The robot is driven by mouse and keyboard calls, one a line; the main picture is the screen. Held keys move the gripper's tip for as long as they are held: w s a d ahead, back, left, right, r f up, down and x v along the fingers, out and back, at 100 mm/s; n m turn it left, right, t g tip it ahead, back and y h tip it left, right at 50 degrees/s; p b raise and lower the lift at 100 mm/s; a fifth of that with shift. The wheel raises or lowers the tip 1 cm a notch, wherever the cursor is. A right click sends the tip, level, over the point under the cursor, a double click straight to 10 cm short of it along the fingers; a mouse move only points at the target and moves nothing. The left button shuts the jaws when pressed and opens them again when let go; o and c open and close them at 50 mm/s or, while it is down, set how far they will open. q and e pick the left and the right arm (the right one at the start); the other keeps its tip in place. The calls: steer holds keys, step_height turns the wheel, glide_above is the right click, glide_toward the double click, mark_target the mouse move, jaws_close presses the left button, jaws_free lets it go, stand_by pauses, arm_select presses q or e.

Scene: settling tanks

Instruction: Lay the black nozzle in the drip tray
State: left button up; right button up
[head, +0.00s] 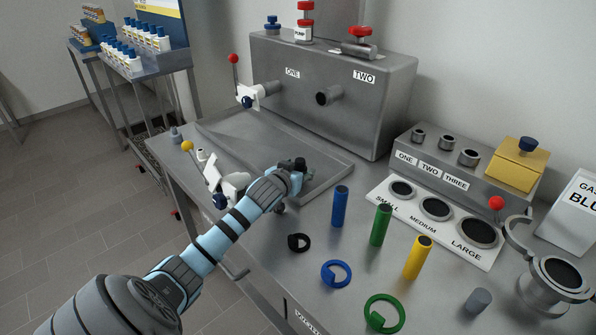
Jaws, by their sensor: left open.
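The drip tray (246,136) is a shallow grey metal tray on the bench, below the grey tank with outlets ONE and TWO. My left gripper (300,166) reaches in from the lower left, its tip over the tray's near right part. The jaws are open. A dark, short shape sits at the gripper's tip; I cannot tell whether it is the black nozzle or part of the fingers. My right gripper is not in view.
Blue (340,206), green (381,224) and yellow (417,257) cylinders stand right of my arm. The grey tank (345,85) stands behind the tray.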

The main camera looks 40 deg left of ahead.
arm_select(q)
steer(key=shift+r, duration=0.1)
steer(key=p+v, duration=0.3)
steer(key=v, duration=0.8)
steer(key=shift+s+d+r+p, duration=0.1)
steer(key=shift+s+r+p, duration=0.1)
steer(key=shift+p, duration=0.1)
steer(key=shift+s+d, duration=0.15)
steer(key=shift+s, duration=0.1)
steer(key=shift+r, duration=0.1)
